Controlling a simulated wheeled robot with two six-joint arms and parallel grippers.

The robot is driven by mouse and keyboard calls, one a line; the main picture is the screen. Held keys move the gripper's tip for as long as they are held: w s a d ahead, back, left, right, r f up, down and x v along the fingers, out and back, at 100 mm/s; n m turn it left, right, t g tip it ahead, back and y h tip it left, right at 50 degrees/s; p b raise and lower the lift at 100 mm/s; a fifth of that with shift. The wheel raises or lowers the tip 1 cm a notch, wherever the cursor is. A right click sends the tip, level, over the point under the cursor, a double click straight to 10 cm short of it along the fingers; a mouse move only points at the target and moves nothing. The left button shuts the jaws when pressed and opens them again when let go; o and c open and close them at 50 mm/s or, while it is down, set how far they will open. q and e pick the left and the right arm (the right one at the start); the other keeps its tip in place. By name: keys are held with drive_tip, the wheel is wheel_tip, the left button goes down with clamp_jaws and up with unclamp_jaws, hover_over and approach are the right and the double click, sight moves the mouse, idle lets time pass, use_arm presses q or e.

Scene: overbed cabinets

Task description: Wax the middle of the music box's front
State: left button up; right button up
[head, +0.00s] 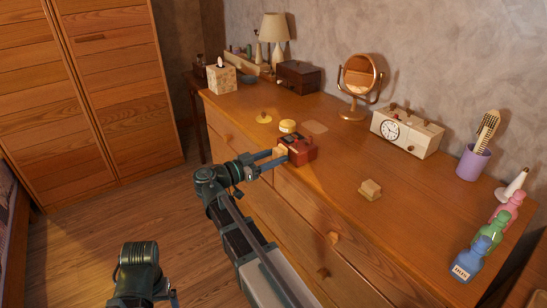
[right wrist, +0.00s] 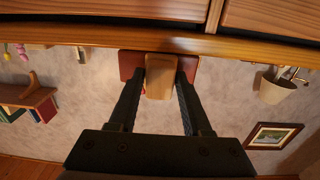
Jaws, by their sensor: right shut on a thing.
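The music box, a small red box (head: 303,147) with dark fittings on top, stands near the front edge of the dresser top. My right gripper (head: 272,160) is shut on a tan block (head: 281,151), held at the red box's front. In the right wrist view the tan block (right wrist: 159,78) is between the fingers, with the red box (right wrist: 131,65) showing behind it on both sides. The block covers the middle of the front; I cannot tell whether they touch. A yellow tin (head: 287,126) stands just behind the box.
A yellow lid-like disc (head: 264,118) and a tan block (head: 369,190) lie on the dresser (head: 335,205). A mirror (head: 359,80), clock box (head: 407,133), purple cup (head: 473,163) and several bottles stand at the back and right. Clear wood lies around the loose block.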

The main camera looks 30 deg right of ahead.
sight(293, 158)
drive_tip(key=shift+d, duration=0.3)
drive_tip(key=shift+s, duration=0.1)
drive_tip(key=shift+s, duration=1.95)
drive_tip(key=shift+d, duration=0.1)
drive_tip(key=shift+w, duration=0.15)
drive_tip(key=shift+w, duration=1.95)
